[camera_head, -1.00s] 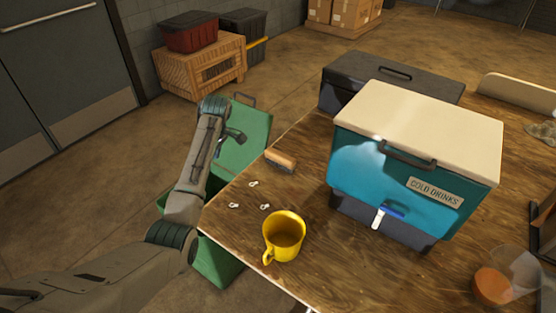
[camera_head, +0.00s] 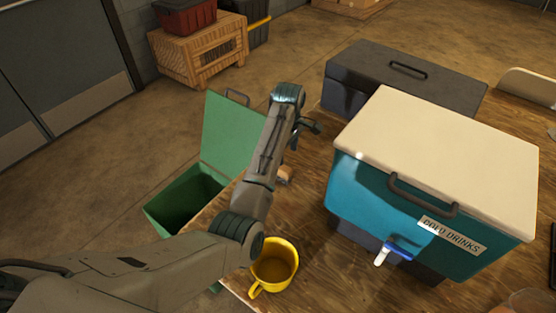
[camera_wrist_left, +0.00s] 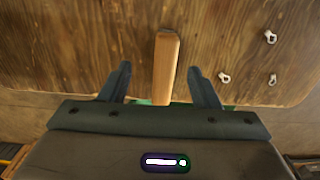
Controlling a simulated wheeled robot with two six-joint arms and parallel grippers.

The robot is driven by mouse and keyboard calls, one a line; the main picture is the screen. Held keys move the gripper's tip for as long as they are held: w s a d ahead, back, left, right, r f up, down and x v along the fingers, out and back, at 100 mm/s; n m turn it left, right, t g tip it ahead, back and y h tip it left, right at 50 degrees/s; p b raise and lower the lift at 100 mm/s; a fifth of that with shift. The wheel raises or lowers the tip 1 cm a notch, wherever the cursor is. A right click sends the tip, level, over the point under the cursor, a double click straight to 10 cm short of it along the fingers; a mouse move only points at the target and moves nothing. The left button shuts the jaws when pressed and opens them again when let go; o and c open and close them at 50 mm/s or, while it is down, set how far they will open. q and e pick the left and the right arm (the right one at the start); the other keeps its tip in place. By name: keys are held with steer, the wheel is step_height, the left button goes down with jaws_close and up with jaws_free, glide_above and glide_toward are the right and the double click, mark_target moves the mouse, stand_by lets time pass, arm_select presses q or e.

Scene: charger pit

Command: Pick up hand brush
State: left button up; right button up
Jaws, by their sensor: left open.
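The hand brush shows in the left wrist view as a long wooden piece (camera_wrist_left: 167,66) on the table, its near end between the finger lines of my left gripper (camera_wrist_left: 165,85). In the head view only a small wooden part of the brush (camera_head: 285,174) shows beside my left arm, which hides the rest. My left gripper (camera_head: 306,130) is open, above the table's far left edge. I cannot tell its height over the brush. Bristles are not visible. My right gripper is not in view.
A teal cooler (camera_head: 357,192) stands right of the brush, with a dark toolbox (camera_head: 350,92) behind it. A yellow mug (camera_head: 275,265) stands near the front edge. A green open bin (camera_head: 185,200) is left of the table. Several small white pieces (camera_wrist_left: 271,37) lie beside the brush.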

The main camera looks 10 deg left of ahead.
mark_target(285, 169)
arm_select(q)
steer(key=f, duration=0.4)
steer(key=shift+s+p, duration=0.3)
steer(key=shift+s, duration=0.1)
steer(key=shift+f, duration=0.35)
step_height(285, 169, down, 5)
steer(key=shift+s+r+p, duration=0.1)
steer(key=shift+r+p, duration=0.1)
steer(key=shift+p, duration=0.55)
steer(key=shift+f, duration=0.25)
steer(key=shift+c, duration=0.8)
steer(key=c, duration=0.9)
steer(key=shift+c, duration=0.2)
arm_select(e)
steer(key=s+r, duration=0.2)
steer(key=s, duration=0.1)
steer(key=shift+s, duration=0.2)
arm_select(q)
steer(key=shift+r, duration=0.1)
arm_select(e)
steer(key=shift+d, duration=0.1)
